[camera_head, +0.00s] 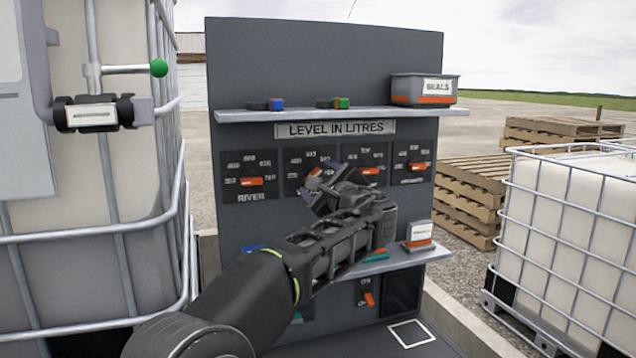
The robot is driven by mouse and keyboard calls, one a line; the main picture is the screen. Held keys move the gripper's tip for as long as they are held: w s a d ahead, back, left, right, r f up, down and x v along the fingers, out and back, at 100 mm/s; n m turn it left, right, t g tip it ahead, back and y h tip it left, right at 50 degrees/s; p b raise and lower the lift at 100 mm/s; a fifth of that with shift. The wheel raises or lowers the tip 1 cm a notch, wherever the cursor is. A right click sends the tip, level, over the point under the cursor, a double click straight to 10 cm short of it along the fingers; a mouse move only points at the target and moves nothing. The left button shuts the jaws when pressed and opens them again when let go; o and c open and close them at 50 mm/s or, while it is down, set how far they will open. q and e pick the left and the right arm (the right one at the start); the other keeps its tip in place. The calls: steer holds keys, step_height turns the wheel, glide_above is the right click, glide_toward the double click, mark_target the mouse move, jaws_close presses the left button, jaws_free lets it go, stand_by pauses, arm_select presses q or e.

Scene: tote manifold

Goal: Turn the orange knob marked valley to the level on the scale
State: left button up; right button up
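A grey panel with the plate "LEVEL IN LITRES" (336,129) carries a row of dials with orange knobs. The leftmost knob (252,181) is above the label RIVER. The third knob (370,171) and the fourth knob (417,166) are to the right. I cannot read a valley label; my arm hides the area under the second and third dials. My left gripper is in front of the second dial, its fingers dark and small. I cannot tell whether it touches the knob. My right gripper is not in view.
An upper shelf (300,115) holds small blue and green blocks and a SEALS box (424,89). A lower shelf (425,255) holds a labelled orange-and-white block (419,235). Caged totes stand left (130,225) and right (570,240). An orange switch (369,299) is below.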

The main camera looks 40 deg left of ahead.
arm_select(q)
steer(key=b+v, duration=0.1)
steer(key=v, duration=0.5)
steer(key=shift+d+b, duration=0.25)
steer(key=shift+b, duration=0.1)
steer(key=shift+s+f, duration=0.1)
steer(key=shift+s, duration=0.05)
